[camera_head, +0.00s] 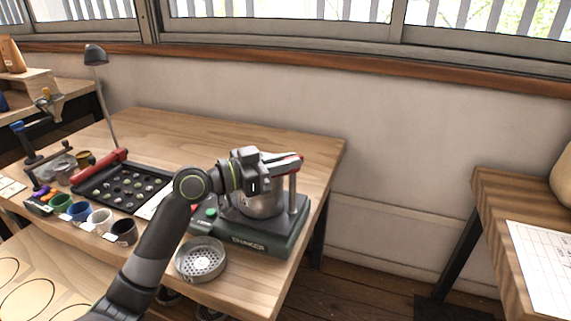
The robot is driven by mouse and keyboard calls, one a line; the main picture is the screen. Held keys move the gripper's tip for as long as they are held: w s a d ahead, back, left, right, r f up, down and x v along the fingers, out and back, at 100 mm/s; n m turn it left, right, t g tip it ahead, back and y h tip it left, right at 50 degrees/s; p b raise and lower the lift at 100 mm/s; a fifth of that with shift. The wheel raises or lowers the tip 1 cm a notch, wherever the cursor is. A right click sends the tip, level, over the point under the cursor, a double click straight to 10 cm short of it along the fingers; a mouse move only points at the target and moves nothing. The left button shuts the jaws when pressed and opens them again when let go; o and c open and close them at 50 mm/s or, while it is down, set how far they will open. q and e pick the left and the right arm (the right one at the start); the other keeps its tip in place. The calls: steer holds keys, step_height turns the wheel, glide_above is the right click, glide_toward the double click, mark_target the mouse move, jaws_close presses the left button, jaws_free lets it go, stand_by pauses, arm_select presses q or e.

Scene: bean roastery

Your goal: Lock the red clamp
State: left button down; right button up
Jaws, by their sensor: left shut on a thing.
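The shaker (264,237) is a dark green machine at the right end of the wooden table, with a metal cup (262,205) on it. The red clamp (290,160) is a red-edged bar at the top of the shaker, beside an upright post. My left gripper (272,165) is over the cup, shut on the red clamp. The gripper and wrist hide part of the clamp and cup, so the grip itself is hard to see. My right gripper is not in view.
A round metal sieve (201,259) sits at the table's front edge, before the shaker. A black tray (124,188), several small cups (101,220) and a desk lamp (95,56) are to the left. The back of the table (200,130) is clear. Another table (500,195) stands right.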

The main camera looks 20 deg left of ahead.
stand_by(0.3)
arm_select(q)
steer(key=c, duration=1.4)
jaws_free()
steer(key=shift+w, duration=0.1)
steer(key=shift+c, duration=0.2)
